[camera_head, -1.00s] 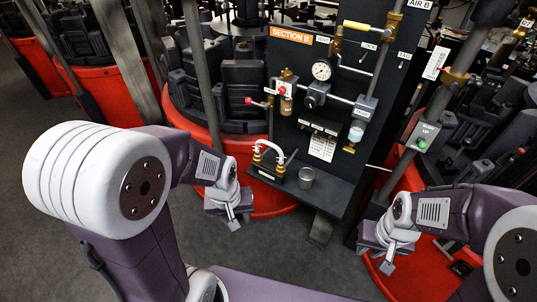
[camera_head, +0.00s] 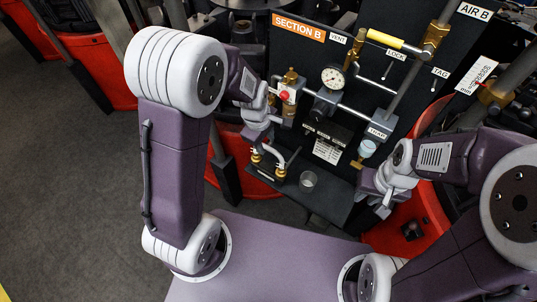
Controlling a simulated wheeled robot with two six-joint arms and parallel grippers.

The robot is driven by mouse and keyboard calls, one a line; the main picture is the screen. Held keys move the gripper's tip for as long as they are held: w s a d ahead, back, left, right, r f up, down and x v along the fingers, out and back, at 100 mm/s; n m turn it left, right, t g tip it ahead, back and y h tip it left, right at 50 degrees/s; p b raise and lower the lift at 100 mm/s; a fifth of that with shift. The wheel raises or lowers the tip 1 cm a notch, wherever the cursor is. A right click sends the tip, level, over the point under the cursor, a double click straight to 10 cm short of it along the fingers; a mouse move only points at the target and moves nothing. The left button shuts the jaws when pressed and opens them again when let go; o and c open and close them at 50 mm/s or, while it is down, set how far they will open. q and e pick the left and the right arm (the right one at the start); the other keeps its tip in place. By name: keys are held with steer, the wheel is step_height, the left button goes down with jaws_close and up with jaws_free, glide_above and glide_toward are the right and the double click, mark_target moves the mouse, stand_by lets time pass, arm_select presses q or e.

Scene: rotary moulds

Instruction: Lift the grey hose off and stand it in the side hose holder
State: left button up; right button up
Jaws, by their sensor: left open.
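The grey hose (camera_head: 268,148) appears as a short arch on two brass fittings (camera_head: 280,171) at the foot of the panel, largely hidden by my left gripper. My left gripper (camera_head: 258,138) is open, pointing down right above the hose; whether its fingers straddle or touch it I cannot tell. A grey open cup (camera_head: 308,180) stands on the dark shelf to the right of the fittings; I cannot tell whether it is the side hose holder. My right gripper (camera_head: 382,210) hangs to the right of the shelf, away from the hose, its jaw gap unclear.
The dark SECTION B panel (camera_head: 300,62) rises behind, with a round gauge (camera_head: 333,77), pipes, a red knob (camera_head: 284,97) close to my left wrist and a yellow-handled valve (camera_head: 385,39). Red mould bases (camera_head: 101,72) stand around. Grey floor at left is clear.

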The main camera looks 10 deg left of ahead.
mark_target(267, 146)
arm_select(q)
steer(key=f, duration=0.1)
steer(key=w+f, duration=0.2)
steer(key=f, duration=0.1)
steer(key=shift+f, duration=0.1)
steer(key=x, duration=0.3)
steer(key=b+x, duration=0.1)
steer(key=shift+s+f, duration=0.3)
steer(key=shift+w+f, duration=0.15)
steer(key=shift+w, duration=0.05)
steer(key=shift+s, duration=0.15)
jaws_close()
stand_by(0.6)
